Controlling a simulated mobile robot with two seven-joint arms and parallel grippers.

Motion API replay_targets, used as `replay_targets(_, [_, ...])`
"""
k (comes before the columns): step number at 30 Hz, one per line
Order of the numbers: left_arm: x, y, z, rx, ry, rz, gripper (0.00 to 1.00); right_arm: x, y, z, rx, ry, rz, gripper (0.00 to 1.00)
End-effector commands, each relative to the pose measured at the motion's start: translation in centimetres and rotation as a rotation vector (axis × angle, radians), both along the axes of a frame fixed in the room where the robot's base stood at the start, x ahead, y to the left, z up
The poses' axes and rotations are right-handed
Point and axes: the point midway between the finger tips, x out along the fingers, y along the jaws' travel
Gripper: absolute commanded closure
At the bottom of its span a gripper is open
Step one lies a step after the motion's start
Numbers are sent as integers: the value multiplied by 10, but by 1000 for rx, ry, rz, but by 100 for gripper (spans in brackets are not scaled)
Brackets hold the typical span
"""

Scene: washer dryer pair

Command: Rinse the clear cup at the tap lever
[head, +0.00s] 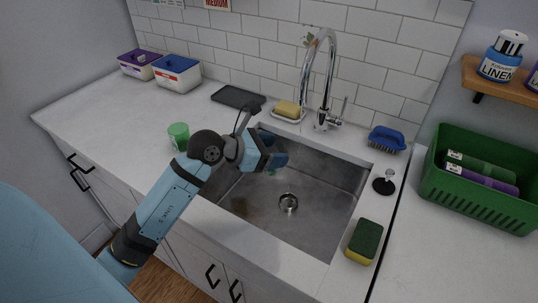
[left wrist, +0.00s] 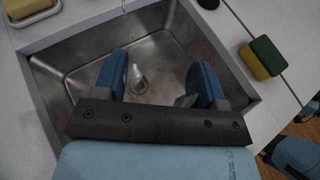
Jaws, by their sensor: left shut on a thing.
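My left gripper (head: 270,155) is over the left part of the sink basin, its blue fingers pointing into it. In the left wrist view the fingers (left wrist: 160,82) stand wide apart, shut on the clear cup (left wrist: 187,101). The cup is see-through and mostly hidden, with only a faint greenish patch showing by the right finger; I cannot tell its tilt or whether it holds water. The chrome tap (head: 331,62) arches behind the sink, with its lever (head: 343,106) upright on the right side.
A green cup (head: 178,136) stands on the counter left of the sink (head: 310,215). A yellow soap bar (head: 288,108) lies by the tap. A blue brush (head: 387,138), a black stopper (head: 384,184) and a sponge (head: 364,241) line the right edge. A green basket (head: 478,205) stands further right.

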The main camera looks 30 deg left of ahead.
Motion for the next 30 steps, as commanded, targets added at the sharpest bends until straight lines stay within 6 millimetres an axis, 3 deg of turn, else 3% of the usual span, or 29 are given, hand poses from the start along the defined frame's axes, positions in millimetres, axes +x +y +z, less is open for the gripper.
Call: replay_targets(30, [97,14,-20,1,0,0,58,5,1,-18,22,13,-15,64])
